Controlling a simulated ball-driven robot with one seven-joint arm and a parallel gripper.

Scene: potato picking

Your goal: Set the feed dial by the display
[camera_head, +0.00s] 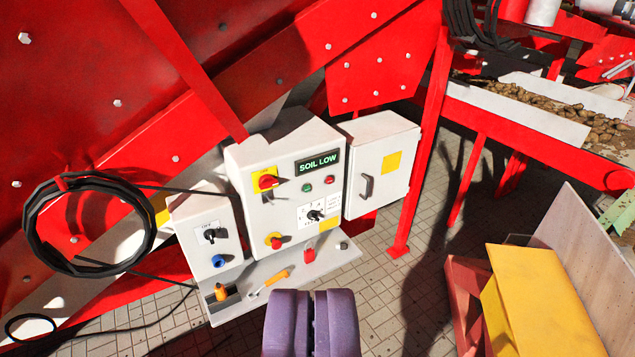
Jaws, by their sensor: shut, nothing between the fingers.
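The display (318,163) on the upper front of the white control box (262,205) reads "SOIL LOW" in green letters. A black dial (316,215) with a white scale plate sits lower right on the same box; its setting is too small to read. Another black dial (211,236) is on the smaller white box to the left. I cannot tell from labels which is the feed dial. My gripper (311,300) shows at the bottom centre, its purple fingers shut and empty, in front of the shelf and apart from the box.
A red and yellow rotary switch (267,182) is left of the display. A grey shelf (325,262) below holds tools. A white cabinet (381,165) with a handle adjoins on the right. A black hose coil (88,224) hangs left. A yellow box (545,300) stands lower right.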

